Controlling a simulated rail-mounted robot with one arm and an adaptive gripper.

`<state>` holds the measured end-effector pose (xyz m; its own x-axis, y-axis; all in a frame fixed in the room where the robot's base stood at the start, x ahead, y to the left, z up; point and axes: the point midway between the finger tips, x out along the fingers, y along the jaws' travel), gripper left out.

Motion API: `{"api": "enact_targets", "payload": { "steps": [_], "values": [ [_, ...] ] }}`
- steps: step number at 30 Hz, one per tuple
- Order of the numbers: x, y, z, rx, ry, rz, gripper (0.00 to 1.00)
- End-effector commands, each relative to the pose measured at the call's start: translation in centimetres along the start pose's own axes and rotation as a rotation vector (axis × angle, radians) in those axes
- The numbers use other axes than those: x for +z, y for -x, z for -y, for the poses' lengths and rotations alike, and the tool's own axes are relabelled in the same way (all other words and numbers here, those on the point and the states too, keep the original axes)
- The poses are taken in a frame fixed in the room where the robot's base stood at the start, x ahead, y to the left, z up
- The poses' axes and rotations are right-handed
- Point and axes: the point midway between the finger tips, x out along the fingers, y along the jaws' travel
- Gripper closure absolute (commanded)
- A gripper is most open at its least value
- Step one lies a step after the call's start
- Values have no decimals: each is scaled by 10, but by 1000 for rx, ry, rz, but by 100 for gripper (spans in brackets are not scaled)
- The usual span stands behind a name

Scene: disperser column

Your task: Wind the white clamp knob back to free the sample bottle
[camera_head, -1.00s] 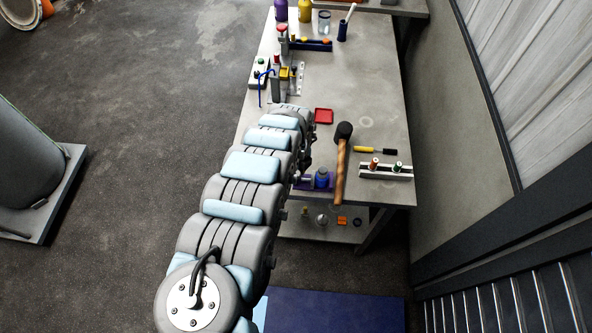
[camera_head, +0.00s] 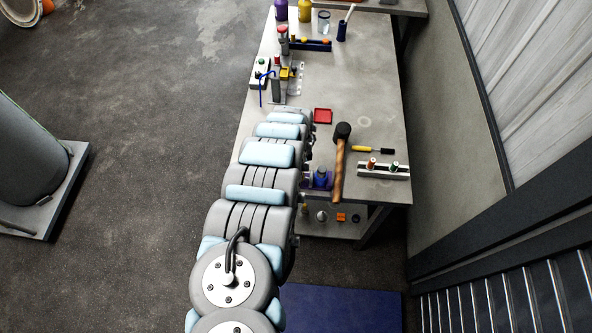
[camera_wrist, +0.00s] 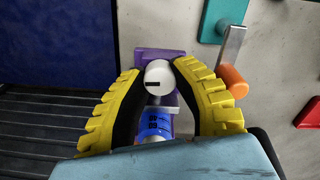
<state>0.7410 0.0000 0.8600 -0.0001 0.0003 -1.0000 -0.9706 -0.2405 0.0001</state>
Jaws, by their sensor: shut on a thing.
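The white clamp knob (camera_wrist: 158,77) shows end-on in the wrist view, with a dark slot mark on its face. It sits in front of a purple clamp bracket (camera_wrist: 149,55). My gripper (camera_wrist: 158,72) has its yellow-padded, black fingers on either side of the knob, shut on it. A blue sample bottle (camera_wrist: 154,124) with dark markings lies just below the knob in the picture, between the fingers and partly hidden by my wrist. In the head view a blue bottle (camera_head: 320,179) shows at the table's near edge; my arm hides the gripper and knob there.
An orange-tipped metal lever (camera_wrist: 232,80) on a teal block stands close to the right finger. A hammer (camera_head: 340,160), a red tray (camera_head: 323,116), a screwdriver (camera_head: 372,149) and a white rack (camera_head: 383,169) lie on the table. The table's middle right is clear.

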Motion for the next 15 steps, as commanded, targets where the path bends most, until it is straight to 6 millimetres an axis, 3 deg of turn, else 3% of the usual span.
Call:
{"api": "enact_targets", "payload": {
  "steps": [15],
  "values": [
    [-1,0,-1,2,489,0,100]
  ]
}}
